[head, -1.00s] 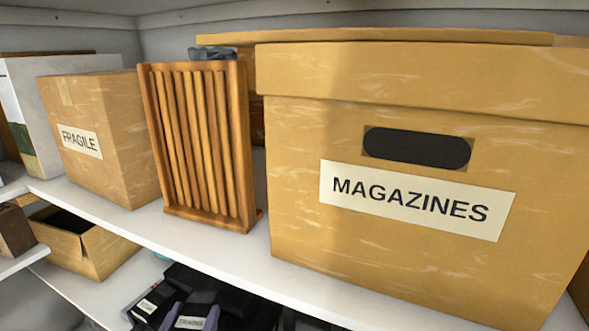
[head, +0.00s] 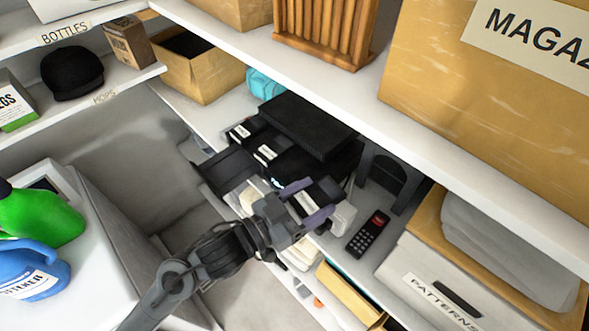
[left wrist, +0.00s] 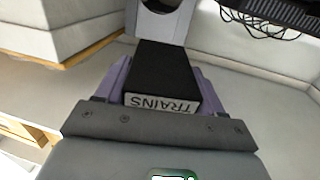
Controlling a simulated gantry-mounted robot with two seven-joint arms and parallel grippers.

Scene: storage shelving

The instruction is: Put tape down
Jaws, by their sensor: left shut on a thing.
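A black video tape (left wrist: 160,82) with a white label reading TRAINS sits between the purple fingers of my left gripper (left wrist: 160,88) in the left wrist view. My left gripper (head: 312,205) is shut on this tape (head: 325,190) in the head view, over the lower shelf, just left of a black remote. Two more white-labelled black tapes (head: 266,152) are behind it, beside a flat black box (head: 308,125). Whether the held tape touches the shelf is unclear. My right gripper is not in view.
The remote (head: 368,234) lies on the lower shelf (head: 345,262), near a dark stand (head: 392,178) and a PATTERNS box (head: 430,285). The upper shelf edge (head: 450,130) overhangs at right. A small bare patch surrounds the remote.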

